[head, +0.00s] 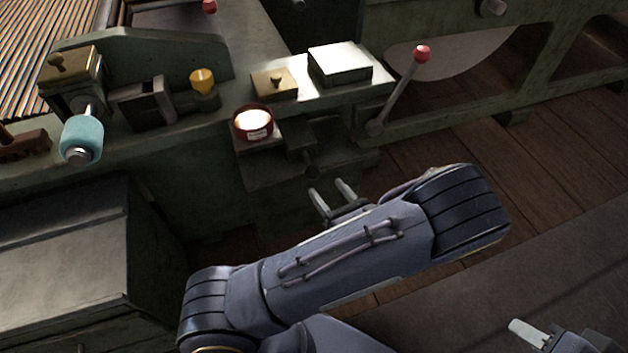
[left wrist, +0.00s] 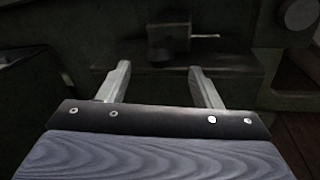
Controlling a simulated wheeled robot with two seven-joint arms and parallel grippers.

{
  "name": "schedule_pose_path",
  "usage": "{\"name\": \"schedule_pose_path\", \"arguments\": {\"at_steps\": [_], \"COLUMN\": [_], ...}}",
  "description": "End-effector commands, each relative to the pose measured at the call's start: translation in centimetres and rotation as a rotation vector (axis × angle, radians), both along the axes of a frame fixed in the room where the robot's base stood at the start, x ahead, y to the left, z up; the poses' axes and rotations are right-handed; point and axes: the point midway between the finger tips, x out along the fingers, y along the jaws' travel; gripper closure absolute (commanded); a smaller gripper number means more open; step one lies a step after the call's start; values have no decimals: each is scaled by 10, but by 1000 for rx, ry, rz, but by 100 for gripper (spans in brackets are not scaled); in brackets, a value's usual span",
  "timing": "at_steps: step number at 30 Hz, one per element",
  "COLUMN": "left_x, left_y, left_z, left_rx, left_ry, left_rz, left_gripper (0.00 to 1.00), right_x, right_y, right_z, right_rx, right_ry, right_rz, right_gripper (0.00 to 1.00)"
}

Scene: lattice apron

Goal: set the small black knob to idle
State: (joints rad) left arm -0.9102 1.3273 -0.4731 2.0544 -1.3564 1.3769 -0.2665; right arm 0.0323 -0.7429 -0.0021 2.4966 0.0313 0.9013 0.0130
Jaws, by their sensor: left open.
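A small dark knob (head: 311,170) shows on the front of the machine, below a dark block (head: 299,138); its setting and any marks are too dark to read. My left gripper (head: 332,190) is open and empty, just below and to the right of that knob, apart from it. In the left wrist view the two fingers (left wrist: 159,69) stand wide apart, with a dark block (left wrist: 168,40) beyond them. I cannot tell the knob apart there. My right gripper (head: 524,331) shows only partly at the lower right, one pale finger visible.
A red-topped lever (head: 402,88) rises right of the knob. A red-rimmed round dial (head: 253,122), a yellow cup (head: 203,80), a brass-topped box (head: 274,83) and a teal handle (head: 82,138) line the machine. A grey cabinet (head: 62,245) stands lower left. Wooden floor (head: 450,140) lies right.

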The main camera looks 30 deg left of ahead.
Motion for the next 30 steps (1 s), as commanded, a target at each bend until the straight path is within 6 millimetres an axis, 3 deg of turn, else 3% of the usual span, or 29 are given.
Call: {"name": "schedule_pose_path", "arguments": {"at_steps": [15,26,30], "left_x": [34,38,38], "left_y": [60,66,66], "left_z": [-2,-1,-1], "left_rx": [9,9,9], "left_ry": [2,2,2], "left_rz": [-4,-6,-6], "left_gripper": [42,42,57], "right_x": [0,0,0], "right_y": [0,0,0], "right_z": [-16,-17,-17], "right_rx": [0,0,0], "right_ry": [0,0,0], "right_rz": [0,0,0], "right_gripper": [64,64,64]}}
